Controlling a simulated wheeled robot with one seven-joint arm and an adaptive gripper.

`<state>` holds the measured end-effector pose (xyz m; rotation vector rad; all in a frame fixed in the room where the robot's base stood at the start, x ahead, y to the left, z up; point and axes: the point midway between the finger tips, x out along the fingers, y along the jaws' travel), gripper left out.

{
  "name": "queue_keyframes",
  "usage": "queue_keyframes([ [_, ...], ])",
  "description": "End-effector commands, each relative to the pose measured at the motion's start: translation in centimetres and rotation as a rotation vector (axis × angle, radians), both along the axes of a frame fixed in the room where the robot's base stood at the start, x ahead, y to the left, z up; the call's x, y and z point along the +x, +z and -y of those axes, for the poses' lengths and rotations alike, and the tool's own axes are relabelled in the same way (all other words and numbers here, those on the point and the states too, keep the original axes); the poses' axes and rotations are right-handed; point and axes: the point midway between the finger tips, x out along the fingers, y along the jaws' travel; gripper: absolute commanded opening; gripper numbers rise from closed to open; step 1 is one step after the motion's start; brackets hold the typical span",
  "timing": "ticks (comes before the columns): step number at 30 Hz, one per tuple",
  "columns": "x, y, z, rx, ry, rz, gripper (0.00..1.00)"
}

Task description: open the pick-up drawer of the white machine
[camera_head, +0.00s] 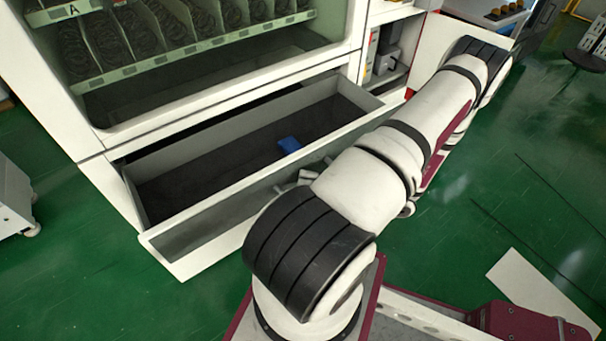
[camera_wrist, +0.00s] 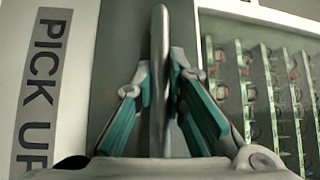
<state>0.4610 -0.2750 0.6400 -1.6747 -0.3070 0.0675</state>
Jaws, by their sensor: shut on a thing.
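The white machine (camera_head: 225,97) stands at the upper left of the head view. Its pick-up drawer (camera_head: 205,222) is pulled out, with its dark inside showing from above. In the wrist view a grey metal bar handle (camera_wrist: 158,30) runs upright beside the "PICK UP" label (camera_wrist: 38,90). My gripper (camera_wrist: 160,82) is shut on this handle, with a teal-backed finger on each side of it. In the head view my arm hides most of the gripper and the handle.
Shelves of dark coils (camera_head: 150,35) are above, behind a window. An open compartment (camera_head: 385,65) is right of the drawer. Green floor (camera_head: 70,260) is free at the left and front.

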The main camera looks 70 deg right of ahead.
Motion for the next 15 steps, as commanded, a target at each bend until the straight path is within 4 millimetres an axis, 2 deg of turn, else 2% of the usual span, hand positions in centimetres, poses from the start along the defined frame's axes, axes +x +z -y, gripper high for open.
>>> queue_keyframes([
  [11,-0.18,-0.15,-0.03,-0.004,-0.001,-0.004,0.00],
  [12,-0.18,-0.14,-0.02,-0.004,-0.001,-0.004,0.17],
  [14,-0.18,-0.13,-0.02,-0.003,-0.001,-0.004,0.30],
  [15,-0.18,-0.12,-0.03,-0.003,-0.001,-0.003,0.33],
])
